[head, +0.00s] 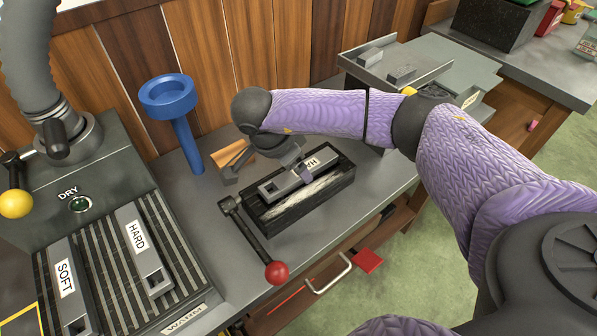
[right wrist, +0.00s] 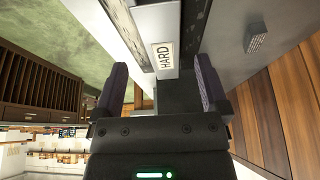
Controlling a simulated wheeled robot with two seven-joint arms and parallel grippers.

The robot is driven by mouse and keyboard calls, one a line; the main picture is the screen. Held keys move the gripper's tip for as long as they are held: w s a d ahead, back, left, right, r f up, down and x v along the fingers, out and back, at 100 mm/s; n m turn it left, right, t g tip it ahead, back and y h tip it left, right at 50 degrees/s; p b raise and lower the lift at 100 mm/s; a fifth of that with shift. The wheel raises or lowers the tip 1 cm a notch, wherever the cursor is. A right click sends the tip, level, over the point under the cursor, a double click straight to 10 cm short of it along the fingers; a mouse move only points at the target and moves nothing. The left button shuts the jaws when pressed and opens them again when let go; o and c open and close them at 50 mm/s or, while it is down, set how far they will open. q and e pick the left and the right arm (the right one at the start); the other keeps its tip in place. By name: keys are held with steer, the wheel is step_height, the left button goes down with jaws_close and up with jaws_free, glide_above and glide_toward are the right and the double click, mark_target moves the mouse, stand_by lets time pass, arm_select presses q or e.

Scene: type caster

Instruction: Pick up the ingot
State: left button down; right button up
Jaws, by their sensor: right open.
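A grey bar ingot (head: 290,183) lies in a black trough (head: 318,204) on the bench. Its white label is partly covered in the head view. In the right wrist view the ingot (right wrist: 157,25) has a label reading HARD. My right gripper (head: 268,176) is over the trough at the ingot, its hand partly hidden by my own arm. In the right wrist view the open right gripper (right wrist: 160,68) has one purple-padded finger on each side of the ingot's near end. A gap shows beside it, so I see no grip. My left gripper is not in view.
Two more ingots, SOFT (head: 69,283) and HARD (head: 141,249), lie on the ribbed WARM plate at left. A red-knobbed lever (head: 254,240) stands before the trough. A blue funnel-topped post (head: 181,125) stands behind it. A grey tray (head: 428,69) holds small blocks at back right.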

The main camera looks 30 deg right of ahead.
steer(key=b+x, duration=0.1)
steer(key=x, duration=0.3)
steer(key=shift+w+f, duration=0.1)
steer(key=shift+w, duration=0.05)
jaws_close()
stand_by(0.5)
stand_by(0.6)
